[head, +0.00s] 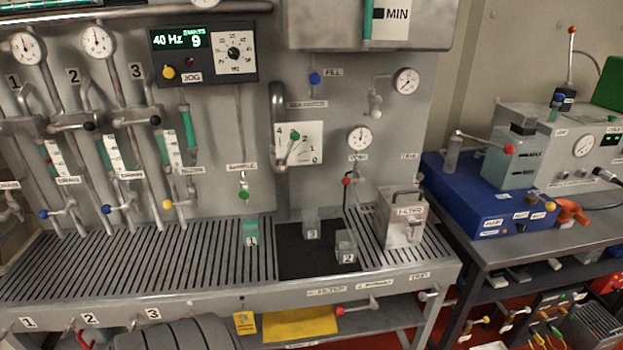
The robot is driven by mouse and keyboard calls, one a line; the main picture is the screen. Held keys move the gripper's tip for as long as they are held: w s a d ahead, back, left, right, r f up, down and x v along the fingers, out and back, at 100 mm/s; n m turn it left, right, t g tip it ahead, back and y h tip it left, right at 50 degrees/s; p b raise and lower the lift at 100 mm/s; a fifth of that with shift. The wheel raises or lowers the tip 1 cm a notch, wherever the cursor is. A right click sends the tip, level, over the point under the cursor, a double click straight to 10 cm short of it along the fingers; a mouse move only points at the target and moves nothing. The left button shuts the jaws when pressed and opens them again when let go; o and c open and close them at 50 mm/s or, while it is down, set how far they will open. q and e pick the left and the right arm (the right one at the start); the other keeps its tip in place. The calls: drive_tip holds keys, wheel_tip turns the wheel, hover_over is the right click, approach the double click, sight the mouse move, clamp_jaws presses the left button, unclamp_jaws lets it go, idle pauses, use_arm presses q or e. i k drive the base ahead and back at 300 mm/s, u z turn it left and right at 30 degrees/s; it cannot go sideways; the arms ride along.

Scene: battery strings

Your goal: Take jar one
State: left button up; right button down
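Jar one (250,236) is a small clear jar with a "1" label and teal contents. It stands upright on the slotted metal grate, below the green-knobbed sample tap (243,194). Jar three (311,224) and jar two (346,246) look clear and stand to its right on the dark mat (300,262). Jar two is nearer the front than jar three. Neither of my grippers shows in the head view.
The filter box (401,217) stands at the grate's right end. The grate (130,265) is clear left of jar one. Taps with blue and yellow knobs hang above it. A red-knobbed lever (347,181) rises behind jar two. A blue unit (483,200) sits on the right bench.

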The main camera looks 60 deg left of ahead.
sight(250, 227)
drive_tip(key=u, duration=0.1)
drive_tip(key=i, duration=1.1)
drive_tip(key=u, duration=1.35)
drive_tip(key=i, duration=0.6)
drive_tip(key=u, duration=0.65)
